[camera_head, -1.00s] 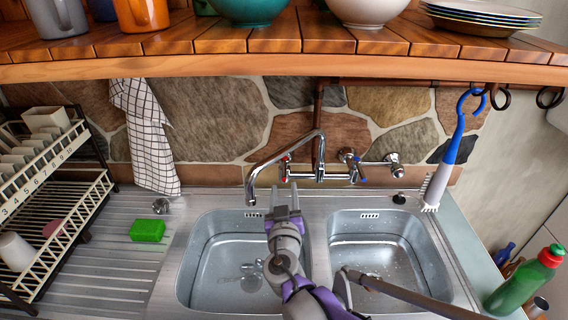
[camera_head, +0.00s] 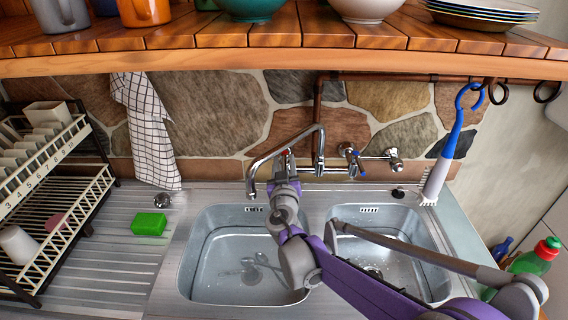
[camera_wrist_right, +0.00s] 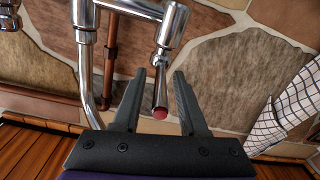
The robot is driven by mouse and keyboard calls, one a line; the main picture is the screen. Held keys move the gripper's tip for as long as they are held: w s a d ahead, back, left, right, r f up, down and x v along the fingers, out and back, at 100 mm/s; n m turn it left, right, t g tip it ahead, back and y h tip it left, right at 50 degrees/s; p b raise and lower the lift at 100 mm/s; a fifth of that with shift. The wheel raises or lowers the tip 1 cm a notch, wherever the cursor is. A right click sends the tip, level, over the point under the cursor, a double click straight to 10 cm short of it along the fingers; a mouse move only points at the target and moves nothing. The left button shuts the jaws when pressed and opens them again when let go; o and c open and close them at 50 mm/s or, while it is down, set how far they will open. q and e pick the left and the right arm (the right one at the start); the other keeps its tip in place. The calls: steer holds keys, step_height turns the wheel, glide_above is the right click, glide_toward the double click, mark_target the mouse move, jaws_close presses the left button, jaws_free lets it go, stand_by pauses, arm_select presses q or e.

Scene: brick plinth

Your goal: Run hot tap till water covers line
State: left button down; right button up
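The hot tap (camera_head: 286,154), a chrome handle with a red end, is on the wall-mounted mixer above the left basin (camera_head: 207,270). My right gripper (camera_head: 286,184) is just in front of and below it. In the right wrist view, the red-tipped hot tap (camera_wrist_right: 160,112) lies between the two open fingers (camera_wrist_right: 160,78), with gaps visible on both sides. The curved spout (camera_head: 252,172) hangs over the left basin, and no stream shows from it. The basin's bottom shows a drain and rounded shapes; I cannot make out a line. My left gripper is not in view.
A blue-handled cold tap (camera_head: 357,165) is to the right. The right basin (camera_head: 435,240) is partly behind my right arm. A green sponge (camera_head: 149,224) and dish rack (camera_head: 75,205) are at left. A wooden shelf (camera_head: 300,62) with crockery overhangs the back.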

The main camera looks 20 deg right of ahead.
jaws_close()
stand_by(1.2)
